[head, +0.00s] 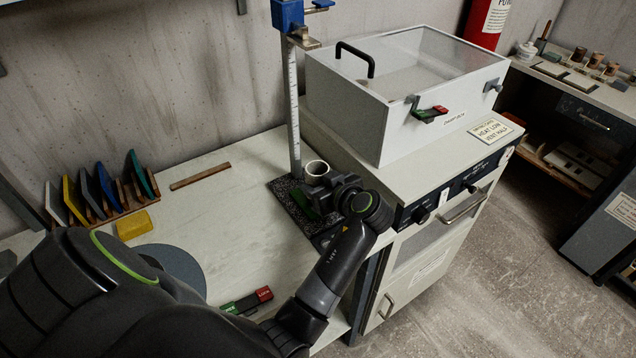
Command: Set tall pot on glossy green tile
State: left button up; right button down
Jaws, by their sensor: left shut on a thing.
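A pale round rim, which looks like the top of the tall pot (317,167), shows at the far side of my left gripper (322,185). The gripper is shut on it, above a dark speckled base plate (283,186) at the foot of a measuring stand. The gripper hides most of the pot's body, and I cannot tell whether its bottom touches anything. My right gripper is not in view.
The stand's upright scale (293,105) rises right behind the pot. A white cabinet with a clear-lidded box (405,95) stands close on the right. A rack of coloured tiles (105,195), a yellow block (134,224) and a grey disc (172,266) are left. The bench middle is clear.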

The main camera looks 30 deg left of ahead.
pick_arm(q)
jog(key=shift+f, duration=0.55)
jog(key=o, duration=0.7)
jog(key=shift+r, duration=0.1)
jog(key=o, duration=0.3)
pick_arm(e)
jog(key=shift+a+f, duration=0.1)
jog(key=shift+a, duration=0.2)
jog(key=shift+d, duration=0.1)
pick_arm(q)
jog(key=shift+r, duration=0.15)
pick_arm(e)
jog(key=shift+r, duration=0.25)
